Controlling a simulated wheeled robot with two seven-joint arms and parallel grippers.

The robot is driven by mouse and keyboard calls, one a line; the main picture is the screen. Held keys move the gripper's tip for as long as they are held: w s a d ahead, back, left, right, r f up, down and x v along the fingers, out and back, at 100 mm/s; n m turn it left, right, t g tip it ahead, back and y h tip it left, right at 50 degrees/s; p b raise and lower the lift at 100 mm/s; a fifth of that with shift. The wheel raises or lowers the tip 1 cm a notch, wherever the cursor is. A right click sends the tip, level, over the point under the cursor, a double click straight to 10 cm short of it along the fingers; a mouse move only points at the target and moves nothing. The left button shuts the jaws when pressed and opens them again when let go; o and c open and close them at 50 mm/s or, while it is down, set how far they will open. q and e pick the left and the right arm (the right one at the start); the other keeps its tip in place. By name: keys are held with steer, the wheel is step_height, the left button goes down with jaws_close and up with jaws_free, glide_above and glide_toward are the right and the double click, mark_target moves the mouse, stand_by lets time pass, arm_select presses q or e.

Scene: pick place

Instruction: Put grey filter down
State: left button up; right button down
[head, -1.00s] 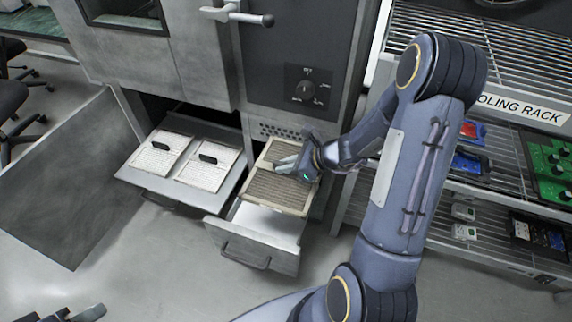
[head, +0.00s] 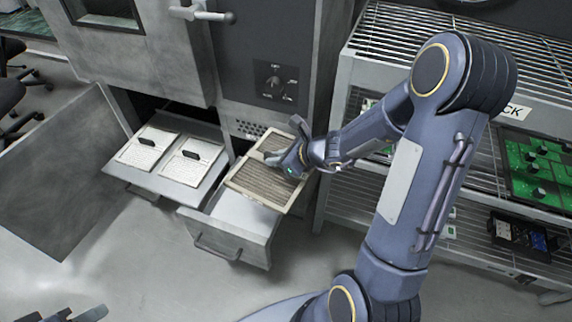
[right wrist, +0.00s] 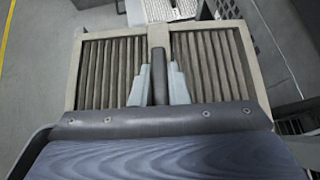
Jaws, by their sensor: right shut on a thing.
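The grey filter (head: 262,187) is a flat pleated panel with a pale frame and a middle bar. My right gripper (head: 277,160) is shut on it, over the open right drawer (head: 228,212). In the right wrist view the filter (right wrist: 105,75) fills the middle, and the gripper's fingers (right wrist: 159,82) close on its central handle. The filter looks slightly tilted; I cannot tell whether it touches the drawer. My left gripper (head: 80,315) shows only in part at the bottom left corner.
A second open drawer (head: 140,182) at the left holds two white filters (head: 187,160) with black handles. An open cabinet door (head: 55,180) stands farther left. A wire cooling rack (head: 345,100) with boards stands at the right. The floor in front is clear.

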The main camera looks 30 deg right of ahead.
steer(key=w+a+r+m+h, duration=0.1)
steer(key=r, duration=0.1)
steer(key=w+a+r+m, duration=0.1)
steer(key=a+r, duration=0.1)
steer(key=w+a+r+t+h, duration=0.1)
steer(key=a+r, duration=0.1)
steer(key=r, duration=0.1)
steer(key=shift+m+h, duration=0.3)
steer(key=shift+m, duration=0.1)
